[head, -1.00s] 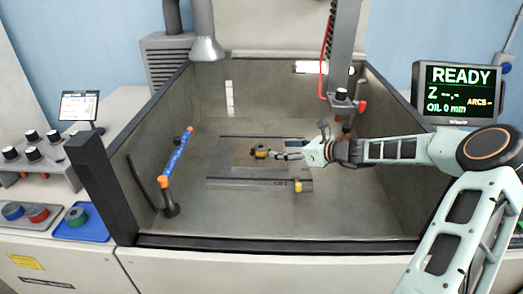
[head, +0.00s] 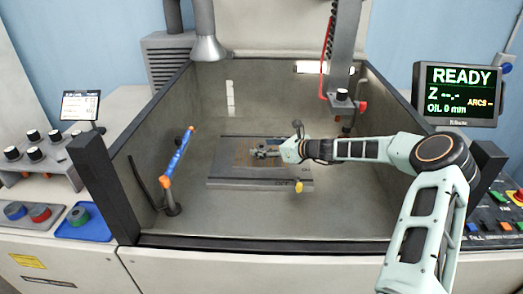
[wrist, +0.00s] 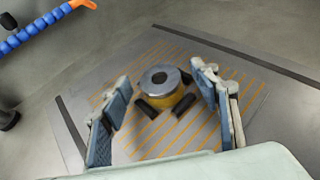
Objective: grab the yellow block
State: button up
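A squat yellow round piece (wrist: 176,103) with a grey metal top and a dark hole in its centre sits on the striped plate in the wrist view. Short dark bars lie at its near side. In the wrist view my gripper (wrist: 161,85) is open, with one finger on each side of this piece and visible gaps between. In the head view my gripper (head: 262,152) is low over the plate and mostly hides the piece. A small yellow block (head: 298,187) shows at the plate's front right edge, apart from my gripper.
The grey plate (head: 225,182) lies on the floor of a walled tank. A blue hose with an orange tip (head: 178,157) stands at the left. A grey machine head (head: 342,105) hangs at the back right. The tank floor in front is clear.

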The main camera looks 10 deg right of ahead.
grip_shut()
jog(key=shift+r, duration=0.1)
jog(key=shift+r, duration=0.15)
